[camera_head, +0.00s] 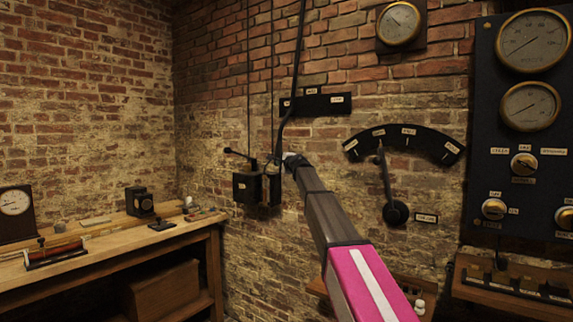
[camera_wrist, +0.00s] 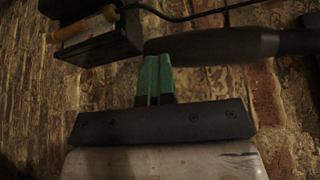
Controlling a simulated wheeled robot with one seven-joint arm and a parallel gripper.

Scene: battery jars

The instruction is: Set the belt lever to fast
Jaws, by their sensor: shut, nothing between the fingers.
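A long dark lever (camera_head: 293,75) hangs from above in front of the brick wall, beside a dark plate (camera_head: 315,105) with small pale labels too small to read. It is likely the belt lever; its lower end is near my gripper (camera_head: 287,158). In the wrist view, a thick dark rod (camera_wrist: 235,45), apparently this lever's grip, runs sideways just beyond my green fingertips (camera_wrist: 155,68). The fingers are shut together with nothing between them. The tips overlap the rod's end in the picture; I cannot tell whether they touch.
Black boxes (camera_head: 248,187) with wires sit on the wall beside my gripper; one shows close in the wrist view (camera_wrist: 95,42). Another lever (camera_head: 387,182) stands under a labelled arc (camera_head: 404,140). A gauge panel (camera_head: 485,110) is at right, a workbench (camera_head: 115,252) at left.

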